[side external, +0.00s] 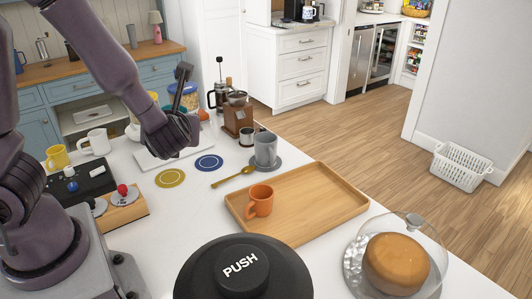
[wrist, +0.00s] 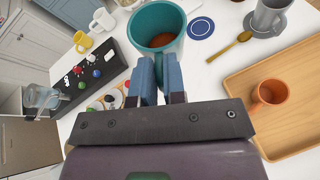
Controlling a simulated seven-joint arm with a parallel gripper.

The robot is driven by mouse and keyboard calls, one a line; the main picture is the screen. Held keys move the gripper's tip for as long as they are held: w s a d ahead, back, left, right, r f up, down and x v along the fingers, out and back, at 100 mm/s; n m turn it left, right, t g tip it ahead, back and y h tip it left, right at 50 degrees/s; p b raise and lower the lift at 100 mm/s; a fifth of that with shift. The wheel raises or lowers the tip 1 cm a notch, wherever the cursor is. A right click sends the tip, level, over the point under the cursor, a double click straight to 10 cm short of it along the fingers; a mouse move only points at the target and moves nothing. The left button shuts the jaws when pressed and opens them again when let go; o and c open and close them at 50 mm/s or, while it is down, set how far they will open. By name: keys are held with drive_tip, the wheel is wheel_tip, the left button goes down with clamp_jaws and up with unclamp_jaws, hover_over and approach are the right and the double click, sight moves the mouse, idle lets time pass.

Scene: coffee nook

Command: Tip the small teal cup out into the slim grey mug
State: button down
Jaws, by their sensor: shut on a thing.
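My gripper (wrist: 160,66) is shut on the small teal cup (wrist: 152,43), at the cup's near side. The wrist view looks into the cup's mouth and shows reddish-brown contents inside. In the side external view my arm hides the cup and fingertips, so its exact tilt is hard to judge. The slim grey mug (side external: 265,150) stands upright on a grey round coaster (side external: 267,165), right of my gripper and apart from it. The mug also shows at the top right of the wrist view (wrist: 269,15).
A wooden tray (side external: 320,207) with an orange mug (side external: 260,200) lies nearer than the grey mug. A gold spoon (side external: 234,176), blue coaster (side external: 209,163) and yellow coaster (side external: 170,178) lie flat. A coffee grinder (side external: 237,116) stands behind the mug. A black PUSH lid (side external: 244,270) is in front.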

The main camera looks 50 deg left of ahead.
drive_tip(key=shift+r, duration=0.55)
drive_tip(key=shift+s+a+n, duration=0.1)
drive_tip(key=shift+a+n, duration=0.05)
drive_tip(key=shift+n, duration=0.15)
wheel_tip(320, 180, down, 8)
drive_tip(key=s+a+n+g+h, duration=0.1)
drive_tip(key=n+g+h, duration=0.9)
drive_tip(key=n+g, duration=0.85)
drive_tip(key=w+n+t+h, duration=0.8)
drive_tip(key=n+h, duration=0.7)
drive_tip(key=n, duration=0.1)
drive_tip(key=w+a+r+n+t+y, duration=0.3)
drive_tip(key=w+a+r+n+t, duration=0.15)
drive_tip(key=a+n+t, duration=0.5)
drive_tip(key=w+a+r+n+t+y, duration=0.4)
drive_tip(key=w+a+n+t, duration=0.2)
drive_tip(key=a+n+t, duration=0.4)
wheel_tip(320, 180, down, 14)
drive_tip(key=w+d+g+y, duration=0.2)
drive_tip(key=w+g, duration=0.1)
drive_tip(key=g, duration=0.1)
drive_tip(key=shift+d+f+m+y, duration=0.15)
drive_tip(key=shift+f+m+y, duration=0.05)
drive_tip(key=shift+m+y, duration=0.2)
